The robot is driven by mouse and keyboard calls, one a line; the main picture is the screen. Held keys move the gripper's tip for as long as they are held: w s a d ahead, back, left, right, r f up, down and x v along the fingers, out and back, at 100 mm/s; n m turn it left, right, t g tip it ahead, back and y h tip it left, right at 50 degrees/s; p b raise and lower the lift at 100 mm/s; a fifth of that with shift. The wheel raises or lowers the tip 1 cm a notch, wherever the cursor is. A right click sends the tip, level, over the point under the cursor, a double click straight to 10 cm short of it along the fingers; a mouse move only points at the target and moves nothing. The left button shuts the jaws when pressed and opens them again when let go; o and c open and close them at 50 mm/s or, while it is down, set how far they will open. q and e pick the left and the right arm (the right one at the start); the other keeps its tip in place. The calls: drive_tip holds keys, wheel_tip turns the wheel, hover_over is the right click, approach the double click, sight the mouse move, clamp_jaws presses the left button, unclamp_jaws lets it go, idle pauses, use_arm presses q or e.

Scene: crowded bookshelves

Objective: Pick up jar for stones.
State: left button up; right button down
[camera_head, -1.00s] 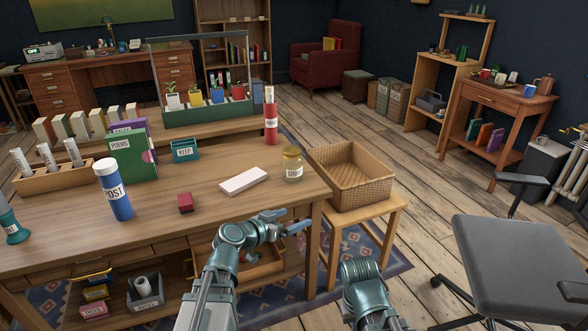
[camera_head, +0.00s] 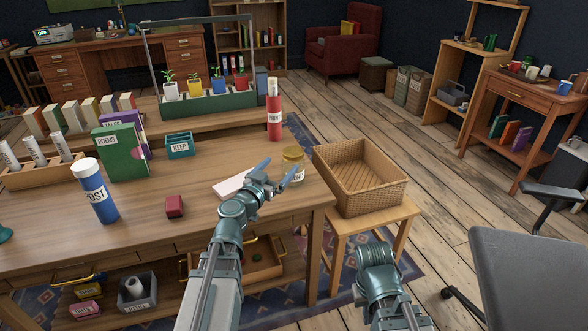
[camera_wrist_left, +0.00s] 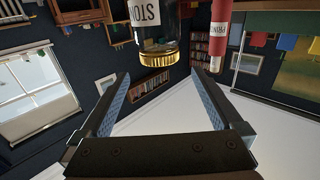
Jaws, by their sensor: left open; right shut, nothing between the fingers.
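The jar for stones (camera_head: 293,157) is a small glass jar with a golden lid and a white label, standing at the right end of the wooden table. In the left wrist view the jar (camera_wrist_left: 158,52) appears upside down, ahead of the fingers, its label partly cut off. My left gripper (camera_head: 283,172) is open and empty, with its blue fingertips close to the jar and partly in front of it. In the left wrist view, the gripper's (camera_wrist_left: 160,90) spread fingers have a clear gap between them. My right arm shows at the bottom right, but its fingers are not visible.
A red tube (camera_head: 274,112) stands behind the jar. A pale flat box (camera_head: 228,187) lies left of it, partly behind my arm. A wicker basket (camera_head: 345,200) sits on a stool beside the table. A small red block (camera_head: 174,206) and a blue bottle (camera_head: 97,193) stand further left.

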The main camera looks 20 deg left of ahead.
sight(297, 147)
use_arm(q)
drive_tip(key=w, duration=0.4)
drive_tip(key=w+d, duration=0.1)
drive_tip(key=w, duration=0.3)
drive_tip(key=w+d, duration=0.1)
drive_tip(key=w, duration=0.3)
drive_tip(key=shift+w+d, duration=0.15)
drive_tip(key=shift+d, duration=0.05)
clamp_jaws()
